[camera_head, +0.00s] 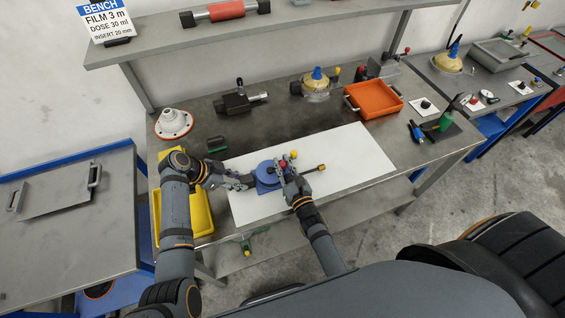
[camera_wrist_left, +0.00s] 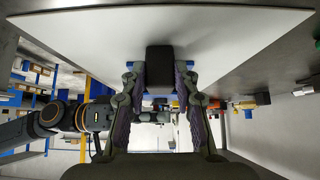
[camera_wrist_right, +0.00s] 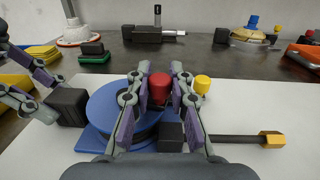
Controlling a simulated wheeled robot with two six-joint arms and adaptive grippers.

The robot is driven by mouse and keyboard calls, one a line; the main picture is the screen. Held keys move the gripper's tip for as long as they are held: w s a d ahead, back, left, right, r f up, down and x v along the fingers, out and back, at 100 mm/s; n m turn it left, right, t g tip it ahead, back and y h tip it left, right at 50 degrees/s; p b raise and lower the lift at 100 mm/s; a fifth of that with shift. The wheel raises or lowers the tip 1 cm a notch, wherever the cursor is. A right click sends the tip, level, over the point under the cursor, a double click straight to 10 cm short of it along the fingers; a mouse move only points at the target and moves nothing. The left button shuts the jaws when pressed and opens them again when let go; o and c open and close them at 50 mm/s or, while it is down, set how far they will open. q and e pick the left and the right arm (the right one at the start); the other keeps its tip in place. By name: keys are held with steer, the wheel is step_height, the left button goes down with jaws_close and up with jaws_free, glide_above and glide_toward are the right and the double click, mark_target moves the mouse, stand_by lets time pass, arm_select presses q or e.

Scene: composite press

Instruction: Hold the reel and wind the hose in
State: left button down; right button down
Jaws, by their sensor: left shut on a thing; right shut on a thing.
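The blue hose reel (camera_head: 266,175) stands on the white board (camera_head: 352,150). In the right wrist view the reel (camera_wrist_right: 103,110) shows its round blue top, a blue base and a black block (camera_wrist_right: 66,106) on its left side. My left gripper (camera_head: 250,181) is shut on that black block, which also fills the jaws in the left wrist view (camera_wrist_left: 160,65). My right gripper (camera_head: 286,172) is shut on the red knob (camera_wrist_right: 160,88) on top of the reel. A dark hose with a yellow end (camera_wrist_right: 270,139) sticks out to the right along the board. The hose inside the reel is mostly hidden.
A yellow knob (camera_wrist_right: 202,84) stands just behind the red one. A yellow tray (camera_head: 198,212) lies left of the board, an orange tray (camera_head: 374,98) behind it to the right. A white flanged part (camera_head: 173,124) stands at the back left.

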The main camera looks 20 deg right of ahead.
steer(key=shift+d, duration=0.1)
steer(key=c, duration=1.2)
jaws_free()
steer(key=s, duration=0.8)
steer(key=s+d, duration=0.1)
steer(key=s, duration=0.3)
